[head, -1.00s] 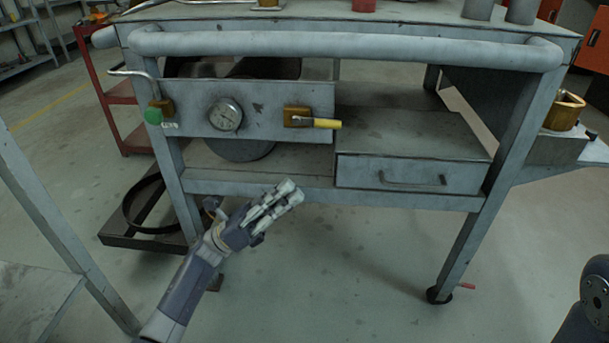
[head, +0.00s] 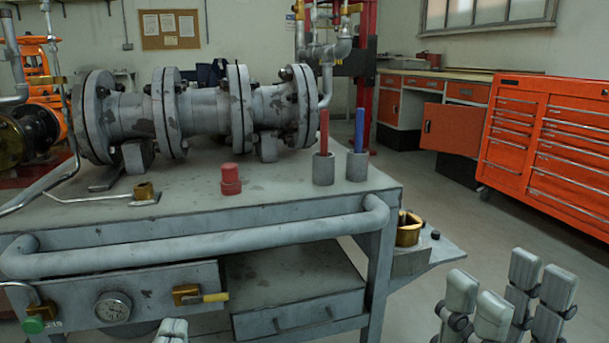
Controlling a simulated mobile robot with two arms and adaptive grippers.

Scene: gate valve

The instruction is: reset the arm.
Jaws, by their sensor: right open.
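My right gripper (head: 507,293) stands at the lower right, in front of the cart's right side. Its grey fingers point up and are spread open, with nothing between them. Only the fingertips of my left gripper (head: 172,330) show at the bottom edge, below the cart's front panel, so its state is unclear. The cart's panel carries a round gauge (head: 113,307), a brass valve with a yellow handle (head: 215,297) and a green knob (head: 33,325). Both grippers appear apart from these.
A grey cart (head: 290,210) with a front rail bears a flanged pipe assembly (head: 200,110), a red plug (head: 231,180) and two cups with red and blue rods. A brass cup (head: 408,229) sits on the side shelf. An orange tool cabinet (head: 550,140) stands right; floor between is clear.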

